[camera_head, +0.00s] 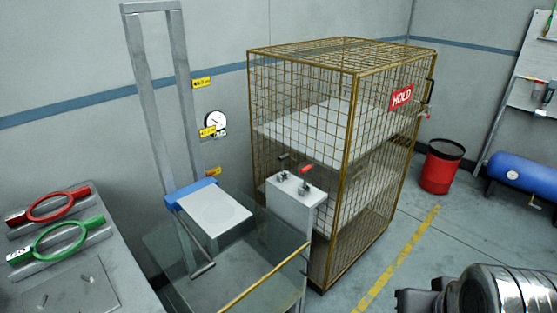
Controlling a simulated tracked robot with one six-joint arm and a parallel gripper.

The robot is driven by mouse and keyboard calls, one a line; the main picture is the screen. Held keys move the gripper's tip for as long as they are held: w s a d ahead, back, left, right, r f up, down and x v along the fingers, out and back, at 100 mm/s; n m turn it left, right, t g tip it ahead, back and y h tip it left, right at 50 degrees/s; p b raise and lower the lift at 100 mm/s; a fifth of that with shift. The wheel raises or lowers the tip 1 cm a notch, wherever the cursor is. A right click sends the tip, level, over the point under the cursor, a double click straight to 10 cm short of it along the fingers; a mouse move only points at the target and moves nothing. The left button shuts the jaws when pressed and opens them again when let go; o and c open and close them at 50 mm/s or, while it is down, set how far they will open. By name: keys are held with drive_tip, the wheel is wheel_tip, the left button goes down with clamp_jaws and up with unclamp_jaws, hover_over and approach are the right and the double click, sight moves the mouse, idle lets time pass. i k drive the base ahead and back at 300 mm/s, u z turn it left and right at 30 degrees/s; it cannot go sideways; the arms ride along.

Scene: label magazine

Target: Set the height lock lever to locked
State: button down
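A grey box (295,205) stands in front of the wire cage and carries two small levers on top. One lever has a red grip (306,169); the other has a dark grip (283,156). I cannot tell which is the height lock lever, or its setting, as no marking on them is readable. A tall grey upright frame (147,95) stands to the left, with a white plate with a blue edge (215,205) at its lower part. Part of my arm shows at the bottom right; my gripper's fingers are not visible.
A wire cage (262,100) with a red HOLD sign (401,97) stands behind the box. A clear panel (250,262) stands in front of it. A bench with red (60,205) and green rings (60,240) is left.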

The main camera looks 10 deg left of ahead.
sight(283, 158)
drive_tip(key=u, duration=0.75)
drive_tip(key=i, duration=1)
drive_tip(key=z, duration=0.05)
drive_tip(key=k, duration=0.5)
drive_tip(key=u, duration=1.9)
